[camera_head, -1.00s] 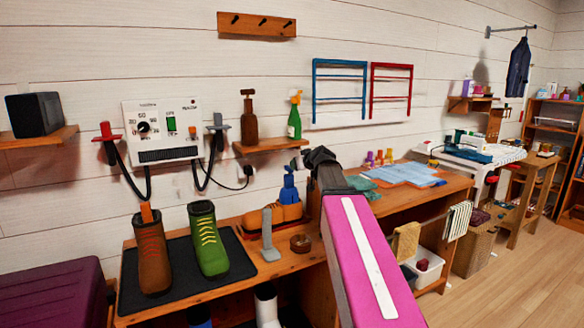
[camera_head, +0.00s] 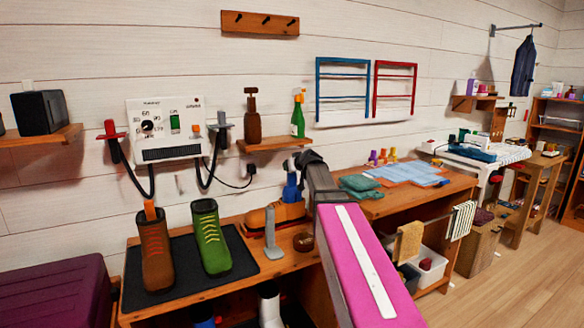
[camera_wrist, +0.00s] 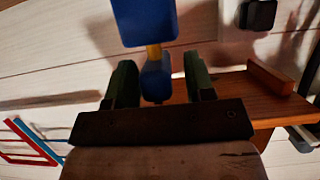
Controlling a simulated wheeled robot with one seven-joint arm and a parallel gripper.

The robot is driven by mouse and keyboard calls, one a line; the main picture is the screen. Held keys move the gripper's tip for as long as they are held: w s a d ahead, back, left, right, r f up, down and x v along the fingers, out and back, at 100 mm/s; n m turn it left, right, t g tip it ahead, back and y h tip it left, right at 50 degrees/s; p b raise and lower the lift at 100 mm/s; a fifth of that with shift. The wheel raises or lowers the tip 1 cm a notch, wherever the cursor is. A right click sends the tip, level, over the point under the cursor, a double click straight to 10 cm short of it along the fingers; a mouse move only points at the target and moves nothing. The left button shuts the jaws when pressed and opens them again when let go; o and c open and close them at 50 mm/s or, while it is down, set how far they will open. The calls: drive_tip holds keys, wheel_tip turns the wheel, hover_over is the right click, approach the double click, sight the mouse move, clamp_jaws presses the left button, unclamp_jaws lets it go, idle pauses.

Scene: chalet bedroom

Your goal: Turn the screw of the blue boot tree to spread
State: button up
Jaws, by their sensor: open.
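My gripper (camera_head: 296,165) is right at the top of the boot tree in the head view. In the wrist view my gripper (camera_wrist: 160,82) is open, with one dark finger on each side of the smaller blue part. I cannot tell whether either finger touches it. The head view hides most of the fingers.
A brown boot (camera_head: 156,250) and a green boot (camera_head: 211,238) stand on a black mat (camera_head: 247,262) at the left. A grey upright tool (camera_head: 272,236) and a small brown dish (camera_head: 303,242) are close in front of the shoe. A wall shelf (camera_head: 270,145) holds two bottles.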

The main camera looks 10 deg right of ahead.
clamp_jaws()
drive_tip(key=shift+s+m+h, duration=0.1)
drive_tip(key=shift+m+h, duration=0.4)
drive_tip(key=shift+h, duration=0.1)
drive_tip(key=shift+a+m+t+h, duration=0.1)
drive_tip(key=shift+m+t+h, duration=0.3)
drive_tip(key=shift+m+h, duration=1.35)
drive_tip(key=m+g+h, duration=0.1)
drive_tip(key=m+h, duration=0.1)
drive_tip(key=h, duration=0.1)
drive_tip(key=m+h, duration=0.3)
drive_tip(key=shift+w+g, duration=0.2)
drive_tip(key=shift+g, duration=0.2)
drive_tip(key=m+g+h, duration=0.3)
drive_tip(key=m+h, duration=0.1)
drive_tip(key=shift+s+m+g+h, duration=0.1)
drive_tip(key=shift+m+g+h, duration=0.65)
drive_tip(key=shift+m+g, duration=0.65)
